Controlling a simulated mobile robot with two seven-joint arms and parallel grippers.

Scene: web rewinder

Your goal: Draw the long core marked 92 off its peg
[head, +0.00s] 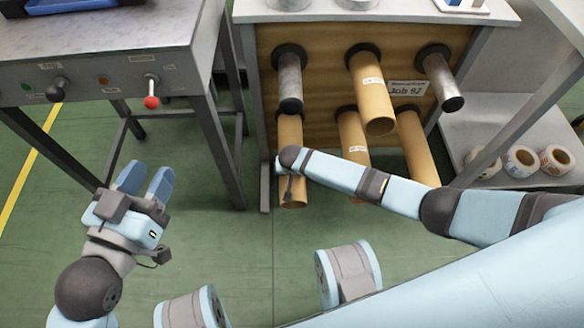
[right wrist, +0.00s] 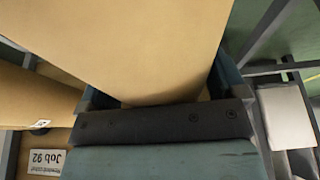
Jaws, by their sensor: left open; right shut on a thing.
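Several tan cardboard cores hang on pegs of a brown board. The lower left core (head: 291,132) slants down toward me. My right arm reaches it from the right, and the right gripper (right wrist: 162,92) is shut on a tan core (right wrist: 150,40) in the right wrist view, apparently this one. The upper middle core (head: 369,88) and lower middle core (head: 352,132) carry small white labels, too small to read. The lower right core (head: 414,145) is partly behind my arm. A sign (head: 408,88) reads "Job 92". My left gripper (head: 146,178) is open and empty over the floor.
Two grey metal pegs, upper left (head: 290,82) and upper right (head: 438,75), are bare. A grey bench (head: 120,75) with a red-knobbed lever stands at the left. Rolls (head: 522,160) lie on a low shelf at the right.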

